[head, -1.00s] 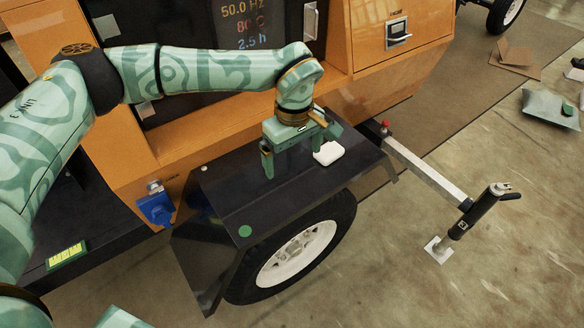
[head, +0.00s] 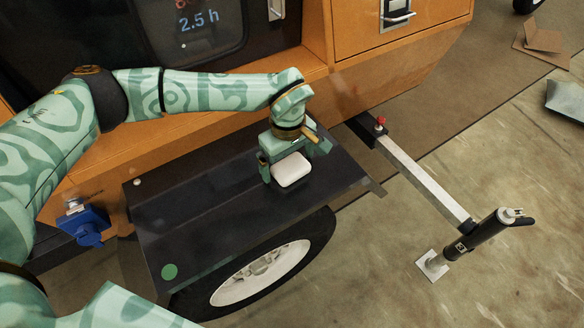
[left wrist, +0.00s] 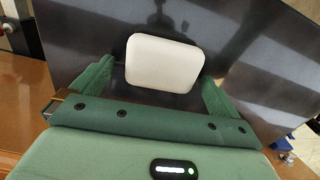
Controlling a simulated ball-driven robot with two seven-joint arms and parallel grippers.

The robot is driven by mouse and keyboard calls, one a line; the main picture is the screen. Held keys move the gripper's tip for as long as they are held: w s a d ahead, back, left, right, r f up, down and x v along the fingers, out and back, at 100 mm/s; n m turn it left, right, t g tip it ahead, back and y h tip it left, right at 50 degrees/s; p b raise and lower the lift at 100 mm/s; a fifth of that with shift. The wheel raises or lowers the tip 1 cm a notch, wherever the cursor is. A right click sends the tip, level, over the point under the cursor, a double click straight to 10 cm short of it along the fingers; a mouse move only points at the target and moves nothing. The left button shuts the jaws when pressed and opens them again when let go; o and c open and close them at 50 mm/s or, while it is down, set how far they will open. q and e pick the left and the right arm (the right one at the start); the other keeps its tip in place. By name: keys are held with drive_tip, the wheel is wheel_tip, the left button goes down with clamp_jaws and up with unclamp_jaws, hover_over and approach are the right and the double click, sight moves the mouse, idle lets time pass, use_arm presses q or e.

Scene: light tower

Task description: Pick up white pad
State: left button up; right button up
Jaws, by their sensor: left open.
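The white pad (head: 291,170) is a small rounded block on the dark fender top (head: 200,205) over the wheel. My left gripper (head: 293,168) is open above the fender, with a finger on either side of the pad in the head view. In the left wrist view the pad (left wrist: 164,63) lies ahead of the green palm, between the two open fingers (left wrist: 158,85). I cannot tell whether the fingers touch it. My right gripper is not in view.
The orange cabinet (head: 400,60) rises behind the fender. A blue socket (head: 87,225) sits at the left. A drawbar (head: 425,180) with a red knob and a jack stand (head: 485,235) extends to the right.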

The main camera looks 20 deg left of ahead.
sight(287, 164)
use_arm(q)
drive_tip(key=shift+r, duration=0.2)
drive_tip(key=c, duration=0.3)
drive_tip(key=shift+s, duration=0.1)
drive_tip(key=c, duration=0.7)
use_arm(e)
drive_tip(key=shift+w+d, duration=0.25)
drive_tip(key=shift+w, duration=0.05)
use_arm(q)
drive_tip(key=shift+r, duration=0.25)
drive_tip(key=r+p, duration=0.3)
drive_tip(key=r, duration=0.1)
drive_tip(key=shift+s, duration=0.25)
drive_tip(key=s+r+p, duration=0.2)
drive_tip(key=s, duration=0.2)
drive_tip(key=s+r+p, duration=0.2)
drive_tip(key=s+r, duration=0.1)
drive_tip(key=s, duration=0.2)
drive_tip(key=s+a+r+p, duration=0.1)
drive_tip(key=s+r+p, duration=0.1)
drive_tip(key=s+r, duration=0.1)
drive_tip(key=shift+s+r, duration=0.2)
drive_tip(key=shift+s, duration=0.55)
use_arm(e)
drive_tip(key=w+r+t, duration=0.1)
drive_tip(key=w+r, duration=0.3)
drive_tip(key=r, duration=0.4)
